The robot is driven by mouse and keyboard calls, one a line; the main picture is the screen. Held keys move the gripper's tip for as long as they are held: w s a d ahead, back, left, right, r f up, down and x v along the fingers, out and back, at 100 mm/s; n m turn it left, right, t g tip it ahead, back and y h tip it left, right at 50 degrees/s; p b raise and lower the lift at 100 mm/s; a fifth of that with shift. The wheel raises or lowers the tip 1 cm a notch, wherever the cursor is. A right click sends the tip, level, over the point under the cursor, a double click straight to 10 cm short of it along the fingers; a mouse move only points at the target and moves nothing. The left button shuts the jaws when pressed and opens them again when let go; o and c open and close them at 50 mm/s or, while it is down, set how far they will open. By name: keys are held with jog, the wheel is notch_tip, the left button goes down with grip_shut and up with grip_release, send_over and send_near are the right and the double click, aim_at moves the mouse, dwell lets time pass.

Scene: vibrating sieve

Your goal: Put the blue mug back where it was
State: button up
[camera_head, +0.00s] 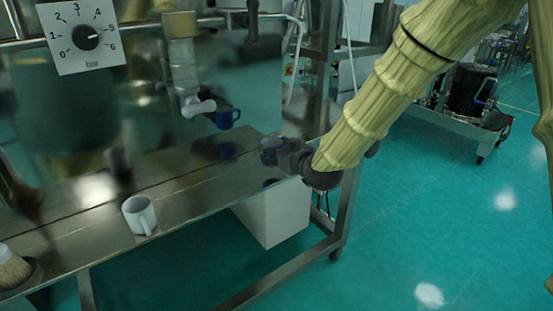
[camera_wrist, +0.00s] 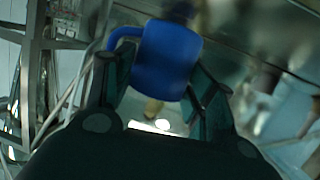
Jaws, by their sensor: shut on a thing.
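The blue mug (camera_head: 268,151) is at the end of my gripper (camera_head: 285,154), over the right end of the steel bench (camera_head: 185,195). In the wrist view the mug (camera_wrist: 168,60) sits between the two fingers of my gripper (camera_wrist: 155,80), with its handle to the left. The fingers are shut on the mug. A dark reflection below the mug, apart from it, suggests it is held above the bench top. A second blue mug shape in the shiny panel behind looks like its reflection.
A white mug (camera_head: 140,214) stands on the bench to the left. A brush (camera_head: 14,268) lies at the far left. A dial panel (camera_head: 82,36) and a white-handled valve (camera_head: 197,106) are behind. The bench between the white mug and my gripper is clear.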

jog(key=shift+w+f, duration=0.1)
jog(key=shift+w, duration=0.2)
jog(key=shift+f+p, duration=0.5)
jog(key=shift+f, duration=1.2)
jog(key=shift+f, duration=0.25)
jog(key=o, duration=1.1)
jog(key=shift+r, duration=0.1)
jog(key=shift+o, duration=0.2)
jog(key=shift+s+r, duration=0.1)
jog(key=shift+r, duration=0.05)
jog(key=b+v, duration=0.2)
jog(key=v, duration=1)
